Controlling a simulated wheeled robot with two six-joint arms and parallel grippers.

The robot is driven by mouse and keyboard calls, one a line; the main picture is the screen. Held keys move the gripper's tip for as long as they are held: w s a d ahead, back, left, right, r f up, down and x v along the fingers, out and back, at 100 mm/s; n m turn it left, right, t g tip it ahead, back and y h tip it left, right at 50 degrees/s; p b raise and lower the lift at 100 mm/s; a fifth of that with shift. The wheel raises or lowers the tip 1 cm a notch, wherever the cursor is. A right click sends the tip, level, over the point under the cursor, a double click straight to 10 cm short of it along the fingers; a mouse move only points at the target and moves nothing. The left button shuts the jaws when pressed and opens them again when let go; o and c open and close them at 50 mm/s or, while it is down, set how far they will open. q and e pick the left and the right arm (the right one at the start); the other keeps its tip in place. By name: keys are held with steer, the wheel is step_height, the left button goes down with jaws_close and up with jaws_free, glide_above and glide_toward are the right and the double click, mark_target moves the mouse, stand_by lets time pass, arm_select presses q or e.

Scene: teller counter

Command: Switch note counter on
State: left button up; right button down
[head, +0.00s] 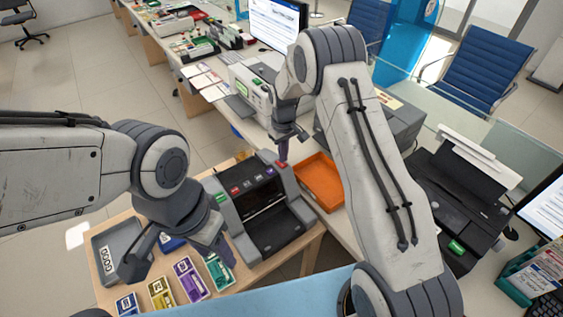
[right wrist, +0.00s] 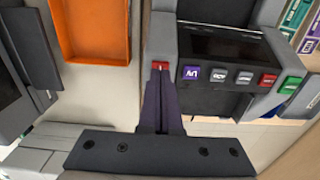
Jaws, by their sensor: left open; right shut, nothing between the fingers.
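The note counter (head: 270,232) is a dark grey machine on the wooden table, with a row of coloured buttons along its top. A red rocker or button (head: 282,165) sits on its far corner; it also shows in the right wrist view (right wrist: 160,66). My right gripper (head: 283,155) is shut and empty, pointing down with its tips right at this red button. In the right wrist view its fingertips (right wrist: 160,74) overlap the button's lower edge; I cannot tell whether they touch it. My left gripper (head: 222,256) is open and empty, above the note bundles left of the counter.
An orange tray (head: 322,184) lies just right of the counter. Banded note bundles (head: 188,277) and a grey tray (head: 104,249) lie on the table's left side. A black printer-like machine (head: 450,205) stands at the right. A monitor (head: 277,22) stands behind.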

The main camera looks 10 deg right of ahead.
steer(key=shift+f+b, duration=0.65)
steer(key=shift+f, duration=0.3)
stand_by(0.5)
steer(key=shift+r, duration=0.15)
steer(key=shift+r+p, duration=2.4)
steer(key=shift+r, duration=1.05)
